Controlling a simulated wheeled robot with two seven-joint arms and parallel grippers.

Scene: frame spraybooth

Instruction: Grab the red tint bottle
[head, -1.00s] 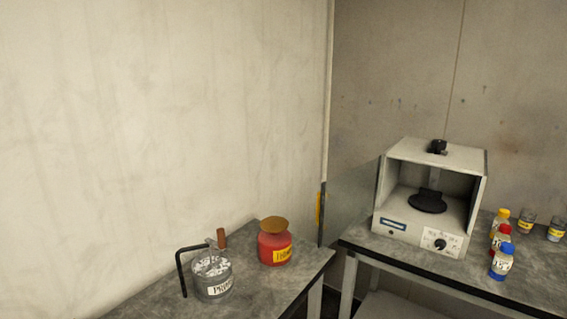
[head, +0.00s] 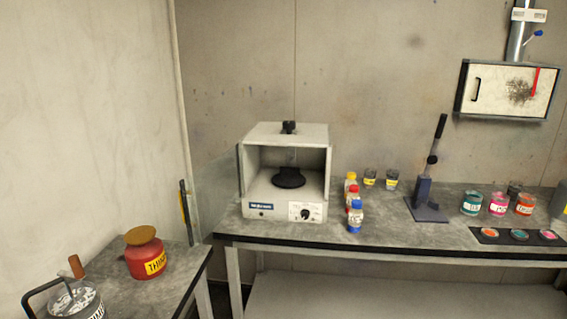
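The red tint bottle (head: 354,200) stands upright on the grey workbench, to the right of the open-fronted white machine. Neither of my grippers shows in the head view.
The white machine (head: 262,208) stands left of the bottles. Two small cups (head: 391,180) are behind them and a black lever press (head: 426,208) is to the right. Coloured cans (head: 471,203) stand farther right. A red thinner can (head: 145,262) sits on the left table.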

